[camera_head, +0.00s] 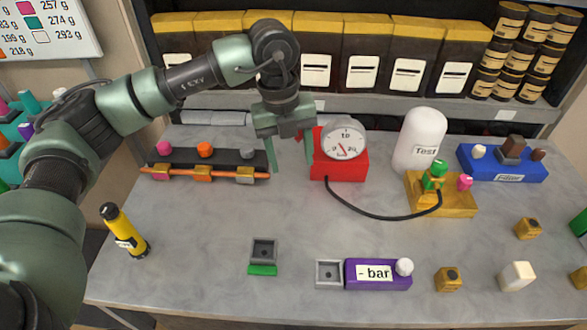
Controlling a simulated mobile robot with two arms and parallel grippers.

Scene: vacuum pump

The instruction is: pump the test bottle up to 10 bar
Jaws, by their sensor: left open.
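The white test bottle (420,137), labelled "Test", stands upright at the back right, behind a gold block (428,205) with a green fitting (435,176) and a pink knob (464,182). A red box (340,167) carries a round white gauge (344,140) marked 10 and 20; the red needle's exact reading is too small to tell. A black hose (375,215) runs from the red box to the gold block. My left gripper (290,157) points down, open and empty, with its right finger close to the red box's left side. My right gripper is out of view.
A dark rail (210,157) with pink, orange and grey knobs lies left of my gripper. A purple "- bar" box (378,274), grey socket (263,251) and yellow cylinder (125,231) stand nearer. A blue "Filter" block (505,165) is back right. The table's middle is clear.

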